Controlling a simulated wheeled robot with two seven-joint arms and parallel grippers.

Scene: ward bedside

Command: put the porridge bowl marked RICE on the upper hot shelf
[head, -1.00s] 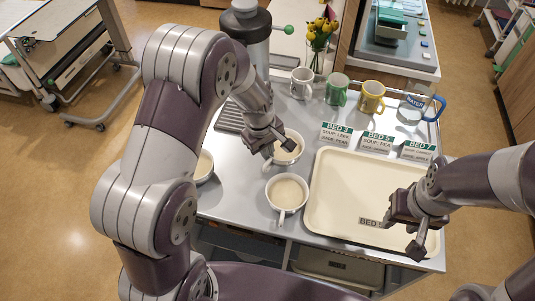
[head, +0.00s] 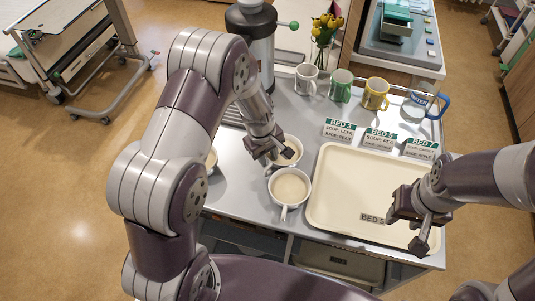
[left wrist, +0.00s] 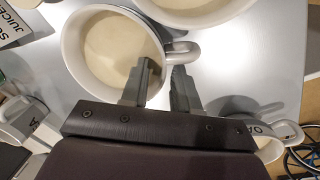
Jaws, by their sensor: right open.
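Several white handled bowls of pale porridge stand on the grey counter. The front bowl (head: 290,187) has its handle toward me. A second bowl (head: 291,146) stands just behind it, partly hidden by my left gripper (head: 276,156). A third bowl (head: 211,158) is mostly hidden behind my left arm. In the left wrist view the fingers are apart and empty, close to the handle (left wrist: 182,50) of the nearest bowl (left wrist: 95,45). A bowl at right (left wrist: 272,142) shows part of a label, "OA". No RICE mark is readable. My right gripper (head: 408,232) is open and empty above the tray.
A cream tray (head: 330,205) marked BED 5 fills the counter's right. Behind it stand bed cards (head: 380,138), a white mug (head: 306,80), a green mug (head: 340,86), a yellow mug (head: 375,94) and a water jug (head: 415,105). Open compartments (head: 340,262) lie below the counter; I cannot identify the hot shelf.

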